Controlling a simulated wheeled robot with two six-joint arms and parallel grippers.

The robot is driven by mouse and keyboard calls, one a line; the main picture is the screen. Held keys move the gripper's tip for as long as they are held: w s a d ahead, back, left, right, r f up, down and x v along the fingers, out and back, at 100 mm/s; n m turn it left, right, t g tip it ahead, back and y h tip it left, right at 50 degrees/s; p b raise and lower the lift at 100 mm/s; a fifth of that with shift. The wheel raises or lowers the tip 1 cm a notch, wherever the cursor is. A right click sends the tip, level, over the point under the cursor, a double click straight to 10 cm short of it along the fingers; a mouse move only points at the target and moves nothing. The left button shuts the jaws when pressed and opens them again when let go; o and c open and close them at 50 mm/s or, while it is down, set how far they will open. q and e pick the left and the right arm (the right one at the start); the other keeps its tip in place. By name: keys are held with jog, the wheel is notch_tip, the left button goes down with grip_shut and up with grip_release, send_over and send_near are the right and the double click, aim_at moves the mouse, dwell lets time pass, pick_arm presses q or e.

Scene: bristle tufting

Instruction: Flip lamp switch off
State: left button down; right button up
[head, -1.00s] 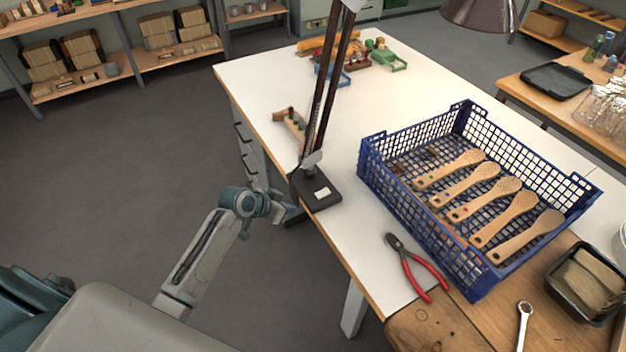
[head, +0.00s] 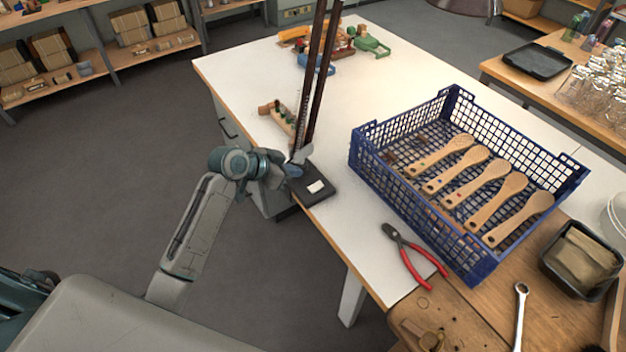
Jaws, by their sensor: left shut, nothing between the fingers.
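The lamp's dark base (head: 322,192) sits at the left edge of the white table, with a small pale patch on its top that may be the switch. The lamp's dark twin-bar arm (head: 318,75) rises from the base, and part of its shade (head: 470,5) shows at the top edge. My left gripper (head: 294,171) is shut and empty, with its tip at the rear left of the lamp base. I cannot tell whether it touches the lamp, nor which way the switch is set. My right gripper is not in view.
A blue crate (head: 472,278) with several wooden brushes stands right of the lamp. Red-handled pliers (head: 408,258) and a wrench (head: 521,315) lie nearer. A small wooden block with pegs (head: 277,118) lies behind the base. White tabletop between base and crate is clear.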

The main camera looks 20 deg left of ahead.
aim_at(322, 183)
pick_arm(q)
jog(key=p+x, duration=0.2)
jog(key=x, duration=0.5)
jog(key=shift+w+d+r, duration=0.1)
jog(key=shift+w+d, duration=0.05)
jog(key=shift+d, duration=0.05)
notch_tip(322, 183, down, 3)
jog(key=shift+w+d+r+p, duration=0.1)
jog(key=shift+w+r+p, duration=0.1)
jog(key=shift+p, duration=0.25)
jog(key=shift+f, duration=0.95)
jog(key=shift+w+d+f+b, duration=0.1)
jog(key=shift+w+f+b, duration=0.05)
jog(key=shift+f+b, duration=0.2)
jog(key=shift+r, duration=0.15)
jog(key=shift+w+d, duration=0.1)
